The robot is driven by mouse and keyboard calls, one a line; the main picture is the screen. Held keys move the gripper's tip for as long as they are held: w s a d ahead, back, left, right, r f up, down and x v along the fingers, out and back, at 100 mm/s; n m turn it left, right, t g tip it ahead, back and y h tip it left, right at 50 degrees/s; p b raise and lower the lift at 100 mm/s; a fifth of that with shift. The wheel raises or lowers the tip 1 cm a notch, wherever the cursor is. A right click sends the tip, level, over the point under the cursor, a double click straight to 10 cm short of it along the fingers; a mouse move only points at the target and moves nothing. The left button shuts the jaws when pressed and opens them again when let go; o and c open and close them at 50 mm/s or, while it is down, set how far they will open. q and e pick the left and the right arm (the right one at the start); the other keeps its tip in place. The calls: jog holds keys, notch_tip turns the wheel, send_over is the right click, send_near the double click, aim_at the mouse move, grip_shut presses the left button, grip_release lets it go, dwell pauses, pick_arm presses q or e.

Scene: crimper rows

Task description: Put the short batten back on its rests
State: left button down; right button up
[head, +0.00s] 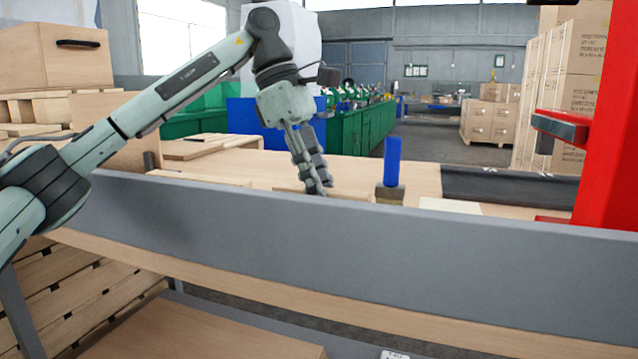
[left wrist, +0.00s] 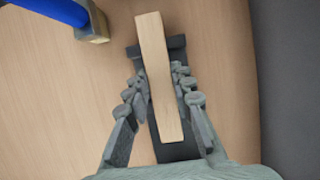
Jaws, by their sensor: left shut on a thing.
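The short batten (left wrist: 158,75) is a pale wooden bar, lengthwise in the left wrist view. My left gripper (left wrist: 160,84) has its fingers on both sides of it and is shut on it. A dark rest piece (left wrist: 177,44) shows under the batten, crossing beneath its upper part, with more dark surface below its near end. I cannot tell whether the batten touches it. In the head view my left gripper (head: 318,190) points down behind the grey bench edge, which hides what is below its fingertips. My right gripper is not in view.
A tool with a blue handle (head: 392,160) stands near the gripper, and also shows in the left wrist view (left wrist: 62,10). The grey bench edge (head: 400,240) runs across the front. A dark mat (head: 510,186) and red frame (head: 610,130) are at right. Boxes (head: 75,55) stand at left.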

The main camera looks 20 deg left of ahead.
pick_arm(q)
jog(key=c, duration=1.2)
grip_release()
jog(key=v, duration=1.2)
jog(key=shift+r, duration=0.1)
